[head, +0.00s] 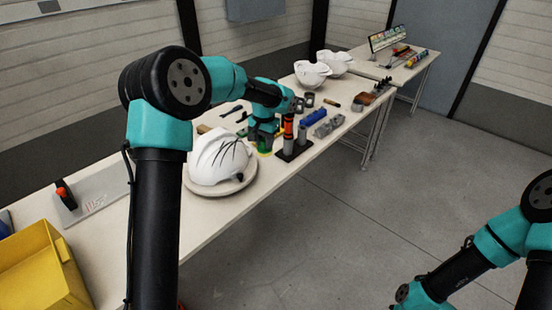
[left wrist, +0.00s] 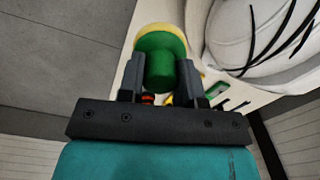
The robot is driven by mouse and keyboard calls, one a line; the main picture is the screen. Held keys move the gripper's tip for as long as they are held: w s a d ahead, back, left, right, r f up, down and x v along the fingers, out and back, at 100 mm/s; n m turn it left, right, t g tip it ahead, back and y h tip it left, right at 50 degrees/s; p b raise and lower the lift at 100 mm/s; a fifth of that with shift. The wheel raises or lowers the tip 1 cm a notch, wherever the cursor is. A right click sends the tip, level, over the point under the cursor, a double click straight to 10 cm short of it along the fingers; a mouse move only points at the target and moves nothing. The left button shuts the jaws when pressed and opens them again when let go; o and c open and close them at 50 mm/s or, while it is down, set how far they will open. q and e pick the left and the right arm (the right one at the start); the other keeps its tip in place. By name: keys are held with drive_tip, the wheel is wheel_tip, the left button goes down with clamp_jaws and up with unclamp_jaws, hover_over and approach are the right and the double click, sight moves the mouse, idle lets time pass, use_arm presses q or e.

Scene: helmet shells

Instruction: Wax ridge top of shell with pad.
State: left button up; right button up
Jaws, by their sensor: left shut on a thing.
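A white helmet shell (head: 215,160) with thin black lines on it sits on a round pale stand (head: 226,192) on the near bench. The shell also shows at the top right in the left wrist view (left wrist: 228,32). My left gripper (head: 262,140) is shut on the waxing pad, which has a green grip (left wrist: 157,62) and a yellow face (left wrist: 160,30). The pad is beside the shell, at its right in the head view, and appears apart from it. In the head view the pad is small and partly hidden by the gripper. My right gripper is out of view.
Orange-and-black bottles in a dark holder (head: 291,152) stand just right of the pad. A blue item (head: 313,117) and grey blocks (head: 329,126) lie farther along. More white shells (head: 312,74) stand at the back. A yellow bin (head: 42,270) is at lower left.

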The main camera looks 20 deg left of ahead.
use_arm(q)
drive_tip(key=w+a+r+n, duration=0.1)
drive_tip(key=a+r, duration=0.5)
drive_tip(key=a, duration=0.3)
drive_tip(key=w+a+r+n, duration=0.2)
drive_tip(key=a+r, duration=0.3)
drive_tip(key=a, duration=0.5)
drive_tip(key=shift+r, duration=0.4)
